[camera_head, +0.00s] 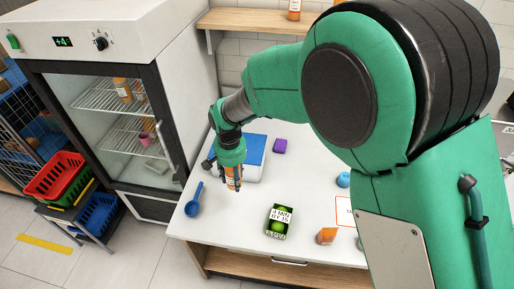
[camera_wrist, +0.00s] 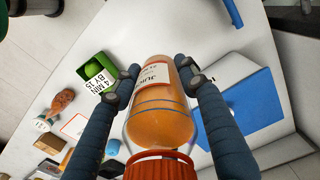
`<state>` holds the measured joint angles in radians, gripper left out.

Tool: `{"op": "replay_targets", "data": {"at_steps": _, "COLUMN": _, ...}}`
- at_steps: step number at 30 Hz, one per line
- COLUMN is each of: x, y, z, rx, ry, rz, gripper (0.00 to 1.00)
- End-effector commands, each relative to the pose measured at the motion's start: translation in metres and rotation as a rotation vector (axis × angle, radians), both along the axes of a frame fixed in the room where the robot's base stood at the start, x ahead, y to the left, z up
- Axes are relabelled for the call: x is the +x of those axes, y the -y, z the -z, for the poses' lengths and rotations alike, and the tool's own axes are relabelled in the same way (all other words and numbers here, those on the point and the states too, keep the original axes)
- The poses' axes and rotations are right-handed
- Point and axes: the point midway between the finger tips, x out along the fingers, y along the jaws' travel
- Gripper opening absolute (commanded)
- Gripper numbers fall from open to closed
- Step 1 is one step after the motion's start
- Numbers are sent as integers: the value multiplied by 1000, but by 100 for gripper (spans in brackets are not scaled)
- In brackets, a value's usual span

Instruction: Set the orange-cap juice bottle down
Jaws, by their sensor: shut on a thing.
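The juice bottle (camera_head: 233,177) is clear with orange juice and a white label. In the wrist view the bottle (camera_wrist: 158,118) lies between my two fingers, its orange cap (camera_wrist: 160,167) toward the camera. My gripper (camera_head: 232,184) is shut on the bottle's body; its fingertips also show in the wrist view (camera_wrist: 160,74). The bottle is over the left part of the white table (camera_head: 235,222), in front of the blue-topped box. I cannot tell whether its base touches the table. My gripper hides part of the bottle in the head view.
A blue scoop (camera_head: 195,202) lies left of the bottle and the blue-topped box (camera_head: 254,146) stands close behind. A green box (camera_head: 279,221), an orange item (camera_head: 327,236) and a purple block (camera_head: 280,146) are farther right. The fridge (camera_head: 110,120) stands left.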

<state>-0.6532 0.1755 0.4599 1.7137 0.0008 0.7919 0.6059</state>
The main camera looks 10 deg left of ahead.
Motion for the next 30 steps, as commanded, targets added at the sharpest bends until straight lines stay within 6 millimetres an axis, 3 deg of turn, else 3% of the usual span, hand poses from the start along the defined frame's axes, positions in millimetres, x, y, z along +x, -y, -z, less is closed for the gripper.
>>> {"op": "replay_targets", "data": {"at_steps": 8, "x": 1, "y": 0, "z": -46, "rx": 1, "ry": 2, "rz": 3, "gripper": 6}}
{"op": "replay_targets", "data": {"at_steps": 20, "x": 40, "y": -9, "z": -50, "rx": 0, "ry": 0, "rz": 135, "gripper": 6}}
{"op": "replay_targets", "data": {"at_steps": 30, "x": 101, "y": -18, "z": -58, "rx": 0, "ry": 0, "rz": 348, "gripper": 6}}
